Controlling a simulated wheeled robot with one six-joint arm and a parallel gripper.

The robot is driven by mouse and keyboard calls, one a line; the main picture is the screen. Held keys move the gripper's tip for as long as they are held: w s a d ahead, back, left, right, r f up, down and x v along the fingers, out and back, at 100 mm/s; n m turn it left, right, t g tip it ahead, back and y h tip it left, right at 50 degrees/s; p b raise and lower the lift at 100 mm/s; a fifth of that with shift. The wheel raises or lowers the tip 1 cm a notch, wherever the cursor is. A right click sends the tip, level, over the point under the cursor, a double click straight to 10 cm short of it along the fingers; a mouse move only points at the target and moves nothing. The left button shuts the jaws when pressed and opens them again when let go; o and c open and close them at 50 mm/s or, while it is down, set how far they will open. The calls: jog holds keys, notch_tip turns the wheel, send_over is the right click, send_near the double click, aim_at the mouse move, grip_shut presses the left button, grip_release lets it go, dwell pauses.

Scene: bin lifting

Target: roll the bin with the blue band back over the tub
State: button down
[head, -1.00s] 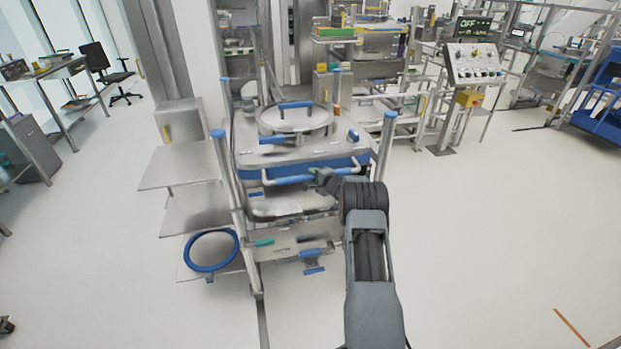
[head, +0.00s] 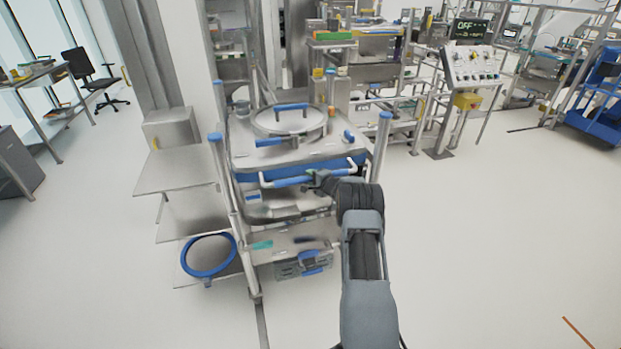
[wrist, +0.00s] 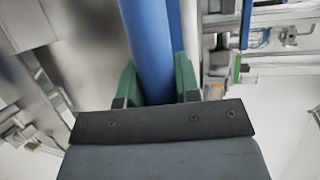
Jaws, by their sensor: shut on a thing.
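The bin (head: 245,160) is a steel box with a blue band (head: 340,168) around it and a round clamped lid (head: 290,122) on top. It sits in a wheeled frame with blue-capped posts. A blue handle bar (head: 288,182) with white ends runs along its front. My gripper (head: 317,180) is shut on the right part of this bar. In the wrist view the green fingers (wrist: 155,85) stand on both sides of the blue bar (wrist: 150,40). A blue-rimmed round piece (head: 209,274) lies low at the left; I cannot tell whether it is the tub.
Steel shelves (head: 178,176) stand close at the left of the frame. A control panel (head: 472,66) reading OFF stands behind at the right. A blue cart (head: 598,100) is at the far right. The floor at the right and front is clear.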

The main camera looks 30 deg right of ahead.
jog(key=shift+r, duration=0.2)
jog(key=c, duration=0.8)
grip_release()
jog(key=shift+f, duration=0.1)
jog(key=b+v, duration=0.2)
jog(key=v, duration=1.2)
